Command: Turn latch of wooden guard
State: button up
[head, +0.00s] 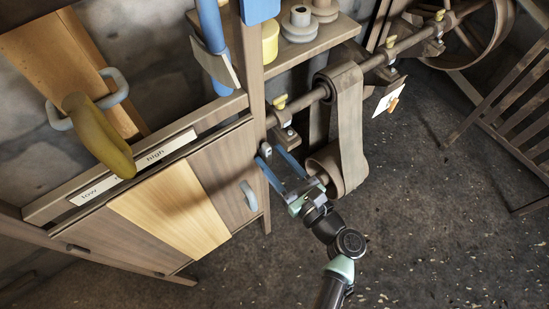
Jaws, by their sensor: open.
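The wooden guard (223,172) is a brown panel with a lighter board across it, at the front of the wooden frame. A grey handle (250,196) sits near its right end. A small grey metal piece, which looks like the latch (266,149), is on the post at the guard's upper right. My gripper (269,155) is open, with its two blue fingers pointing up and left toward this piece. The fingertips are close to it, one on either side as seen here. I cannot tell whether they touch it.
A belt (348,125) hangs from the shaft (308,97) right beside my gripper. A yellow-brown lever (98,135) stands over the low/high label (133,168). A shelf (325,35) holds pulleys above. The floor (430,220) at right is open.

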jog(key=shift+c, duration=0.2)
grip_shut()
